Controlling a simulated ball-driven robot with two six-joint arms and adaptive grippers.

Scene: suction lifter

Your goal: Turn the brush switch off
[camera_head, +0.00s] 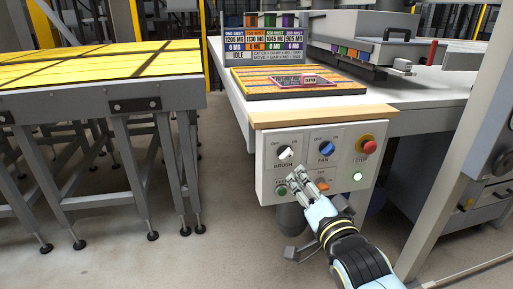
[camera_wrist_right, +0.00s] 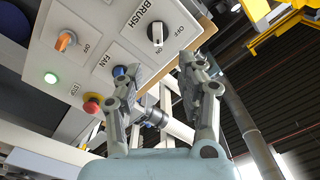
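The brush switch (camera_head: 285,153) is a dark round knob with a white grip at the upper left of a pale control panel (camera_head: 267,163). In the right wrist view the brush switch (camera_wrist_right: 157,35) shows beside the BRUSH label, its white grip roughly in line with the ON mark; its exact setting is hard to tell. My right gripper (camera_head: 300,180) is in front of the panel, below the knob. In the wrist view the fingers of my right gripper (camera_wrist_right: 158,68) are spread with nothing between them, apart from the knob. My left gripper is out of view.
The blue FAN switch (camera_head: 327,149) and red stop button (camera_head: 369,147) sit right of the brush switch. A green button (camera_head: 282,190), an orange switch (camera_head: 322,186) and a lit green lamp (camera_head: 357,176) are lower. A wooden ledge (camera_head: 320,116) overhangs the panel.

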